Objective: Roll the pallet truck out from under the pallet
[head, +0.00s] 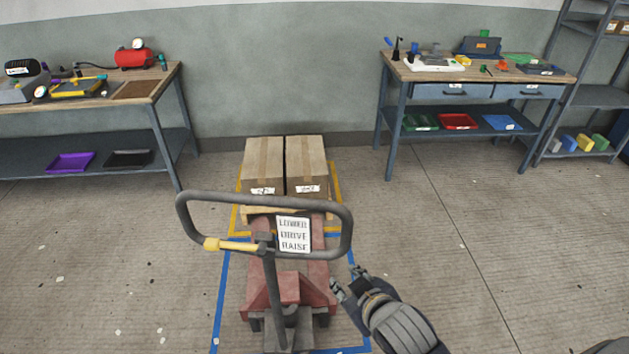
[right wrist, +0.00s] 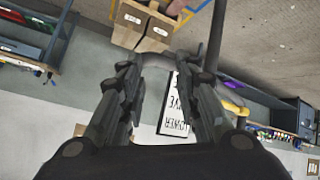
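The red pallet truck (head: 290,288) stands in the middle of the head view, its forks running toward the wooden pallet (head: 258,212). Two cardboard boxes (head: 263,165) sit side by side on the pallet. The truck's grey loop handle (head: 347,222) stands up toward me, with a yellow lever (head: 236,246) and a white sign (head: 294,233). My right gripper (head: 349,281) is open and empty, below and right of the loop, apart from it. In the right wrist view its two fingers (right wrist: 160,88) are spread, with the handle and sign beyond them. My left gripper is not in view.
Blue tape (head: 220,300) outlines the floor around the truck, and yellow tape (head: 336,185) outlines the pallet's spot. A workbench (head: 150,90) stands left, another (head: 400,90) right, with a shelf rack (head: 600,97) beside it. The floor on both sides looks mostly clear.

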